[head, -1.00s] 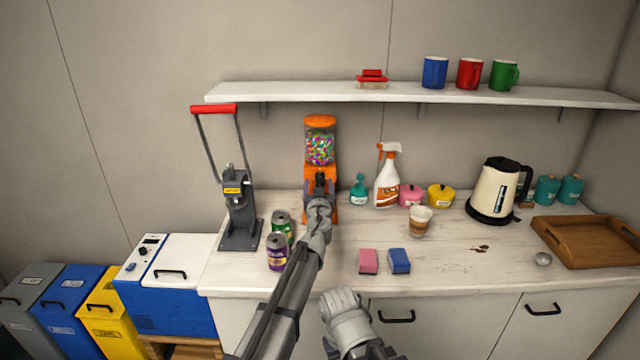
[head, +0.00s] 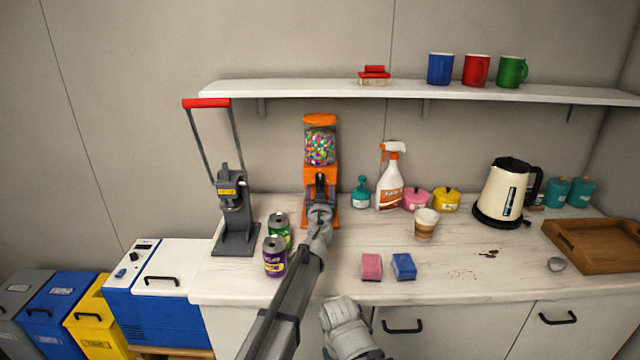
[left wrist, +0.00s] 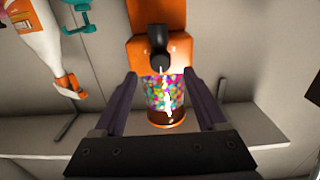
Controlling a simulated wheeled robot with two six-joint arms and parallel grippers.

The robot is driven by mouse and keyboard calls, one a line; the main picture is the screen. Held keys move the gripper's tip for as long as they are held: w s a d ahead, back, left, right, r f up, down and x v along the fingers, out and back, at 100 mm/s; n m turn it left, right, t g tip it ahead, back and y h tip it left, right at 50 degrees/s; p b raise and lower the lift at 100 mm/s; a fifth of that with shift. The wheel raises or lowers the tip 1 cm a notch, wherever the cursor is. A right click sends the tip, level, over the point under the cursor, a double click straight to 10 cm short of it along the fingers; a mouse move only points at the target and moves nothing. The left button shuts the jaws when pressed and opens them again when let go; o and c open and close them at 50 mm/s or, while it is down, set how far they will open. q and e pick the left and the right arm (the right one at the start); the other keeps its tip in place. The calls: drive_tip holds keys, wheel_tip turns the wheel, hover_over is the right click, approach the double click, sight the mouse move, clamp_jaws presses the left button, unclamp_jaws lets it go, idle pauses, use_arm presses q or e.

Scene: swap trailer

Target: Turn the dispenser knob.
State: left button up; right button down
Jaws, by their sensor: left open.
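The orange candy dispenser (head: 320,143) stands on the counter against the wall, its clear globe full of colourful candy. In the left wrist view the dispenser (left wrist: 158,16) appears upside down, with its dark knob (left wrist: 158,42) on the orange front. My left gripper (head: 320,184) is in front of the dispenser's lower body and hides part of it in the head view. In the left wrist view its two fingers (left wrist: 160,80) are spread apart with nothing held between them. The knob lies just beyond the fingertips, roughly centred between them.
A green can (head: 279,231) and a purple can (head: 274,257) stand left of my left forearm. A grey press with a red handle (head: 207,103) stands further left. A teal bottle (head: 361,193) and a spray bottle (head: 390,180) stand right of the dispenser.

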sight(320, 181)
use_arm(q)
drive_tip(key=w, duration=0.5)
drive_tip(key=shift+w, duration=0.4)
drive_tip(key=shift+s, duration=0.1)
clamp_jaws()
